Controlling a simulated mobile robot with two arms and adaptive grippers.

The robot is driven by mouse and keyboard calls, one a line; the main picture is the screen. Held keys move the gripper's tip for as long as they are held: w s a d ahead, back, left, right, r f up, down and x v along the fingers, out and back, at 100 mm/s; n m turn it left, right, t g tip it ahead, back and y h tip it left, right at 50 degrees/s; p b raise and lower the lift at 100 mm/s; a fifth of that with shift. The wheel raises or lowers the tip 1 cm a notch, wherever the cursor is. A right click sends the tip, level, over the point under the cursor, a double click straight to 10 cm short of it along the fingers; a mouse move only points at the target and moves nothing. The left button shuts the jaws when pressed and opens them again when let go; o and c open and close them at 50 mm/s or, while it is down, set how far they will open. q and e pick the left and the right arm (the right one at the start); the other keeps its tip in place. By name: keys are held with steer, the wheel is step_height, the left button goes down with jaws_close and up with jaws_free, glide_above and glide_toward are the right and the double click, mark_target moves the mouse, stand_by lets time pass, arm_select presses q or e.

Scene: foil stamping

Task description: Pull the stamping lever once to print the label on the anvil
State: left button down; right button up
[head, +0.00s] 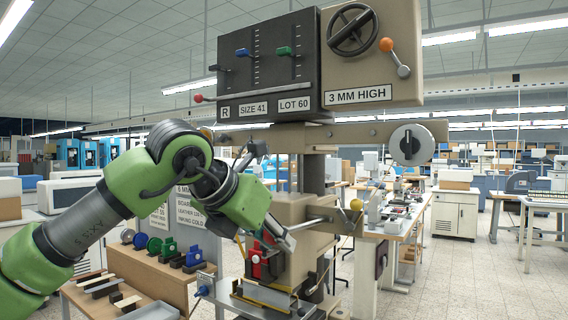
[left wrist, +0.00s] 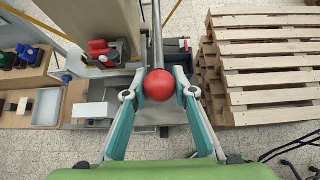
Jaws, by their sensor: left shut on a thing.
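The stamping press (head: 300,215) is a beige machine with a black panel on top. In the left wrist view, a red ball knob (left wrist: 158,85) sits at the end of a grey metal lever bar (left wrist: 157,35). My left gripper (left wrist: 159,87) is shut on this knob, one finger on each side. In the head view my left gripper (head: 286,240) is in front of the press column, and the red knob cannot be made out there. A red part (head: 257,264) sits low on the press, also in the left wrist view (left wrist: 98,47). I cannot make out the label or anvil clearly. My right gripper is not in view.
A wooden bench (head: 150,272) with coloured rolls and blocks stands left of the press. Stacked wooden pallets (left wrist: 265,65) lie right of my left gripper in the left wrist view. Tiled floor is open at the right.

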arm_select(q)
step_height(320, 180, up, 4)
steer(key=shift+f+p, duration=0.25)
steer(key=shift+p, duration=1)
steer(key=r+p, duration=0.2)
steer(key=r, duration=0.1)
steer(key=shift+w+d+p, duration=0.15)
steer(key=shift+w+p, duration=0.05)
steer(key=shift+p, duration=0.1)
steer(key=r+p, duration=0.2)
steer(key=w+r+p, duration=0.1)
steer(key=r, duration=0.1)
steer(key=shift+d+p, duration=0.3)
steer(key=shift+p, duration=0.1)
steer(key=shift+w+d+r+p, duration=0.15)
steer(key=shift+w+r+p, duration=0.05)
steer(key=shift+r+p, duration=0.2)
steer(key=r+p, duration=0.1)
steer(key=p, duration=0.1)
steer(key=w+r+p, duration=0.1)
steer(key=shift+d+r, duration=0.3)
steer(key=shift+r, duration=0.05)
steer(key=c, duration=1.6)
jaws_free()
steer(key=shift+s+f, duration=0.1)
steer(key=shift+f, duration=0.05)
